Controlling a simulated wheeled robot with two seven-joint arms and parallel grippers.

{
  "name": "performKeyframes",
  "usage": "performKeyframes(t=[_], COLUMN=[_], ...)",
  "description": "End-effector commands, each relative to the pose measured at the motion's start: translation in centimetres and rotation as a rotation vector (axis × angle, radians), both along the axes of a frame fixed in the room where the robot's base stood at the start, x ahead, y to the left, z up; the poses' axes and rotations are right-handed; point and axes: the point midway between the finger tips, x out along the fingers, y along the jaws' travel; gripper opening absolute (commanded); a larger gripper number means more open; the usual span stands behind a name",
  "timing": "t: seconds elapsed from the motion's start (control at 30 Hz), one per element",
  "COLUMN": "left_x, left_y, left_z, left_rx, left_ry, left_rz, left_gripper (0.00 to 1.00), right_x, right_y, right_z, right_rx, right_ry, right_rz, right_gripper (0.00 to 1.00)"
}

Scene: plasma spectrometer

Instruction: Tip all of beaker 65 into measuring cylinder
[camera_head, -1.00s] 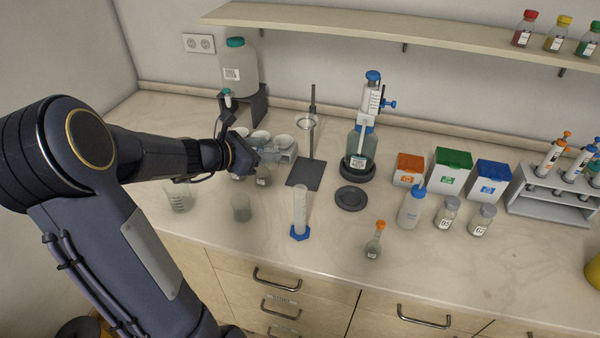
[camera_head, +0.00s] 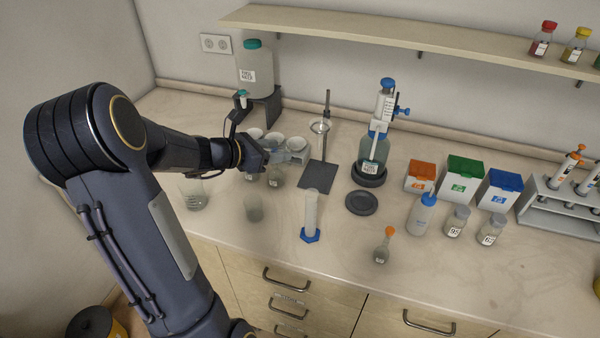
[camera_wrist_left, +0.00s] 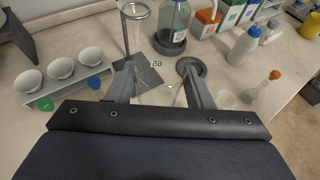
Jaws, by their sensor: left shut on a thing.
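My left gripper (camera_head: 282,156) is in front of the cup rack. In the left wrist view (camera_wrist_left: 160,85) its fingers are closed on a clear vessel, beaker 65 (camera_wrist_left: 157,64), whose small label shows between the fingertips. Its outline and contents are too faint to make out. The measuring cylinder (camera_head: 311,212), tall and clear with a blue foot, stands upright on the bench, to the right of and nearer than the gripper, apart from it. My right gripper does not show.
Two clear beakers (camera_head: 193,193) (camera_head: 254,209) stand on the front left bench. The rack with white cups (camera_head: 298,157) is behind the gripper, a stand plate (camera_head: 317,178) to its right. A flask with an orange stopper (camera_head: 383,248) stands right of the cylinder.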

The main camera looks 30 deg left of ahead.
Motion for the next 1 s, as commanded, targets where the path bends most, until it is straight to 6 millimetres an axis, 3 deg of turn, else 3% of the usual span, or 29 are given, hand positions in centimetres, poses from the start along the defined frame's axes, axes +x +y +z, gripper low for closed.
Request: performKeyframes(t=[0.33, 0.57, 0.73, 1.0], left_x=[0.0, 0.0, 0.0, 0.0], left_y=[0.0, 0.0, 0.0, 0.0], left_z=[0.2, 1.9, 2.9, 3.1], left_rx=[0.001, 0.001, 0.002, 0.001], left_ry=[-0.001, -0.001, -0.003, 0.0], left_rz=[0.0, 0.001, 0.0, 0.0], left_gripper=[0.21, 0.21, 0.21, 0.21], right_x=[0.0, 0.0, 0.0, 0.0], right_y=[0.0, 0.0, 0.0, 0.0], right_z=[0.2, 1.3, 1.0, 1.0], right_rx=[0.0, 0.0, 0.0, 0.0], right_ry=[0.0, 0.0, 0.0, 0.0], right_rz=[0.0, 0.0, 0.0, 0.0], right_gripper=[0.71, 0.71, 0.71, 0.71])
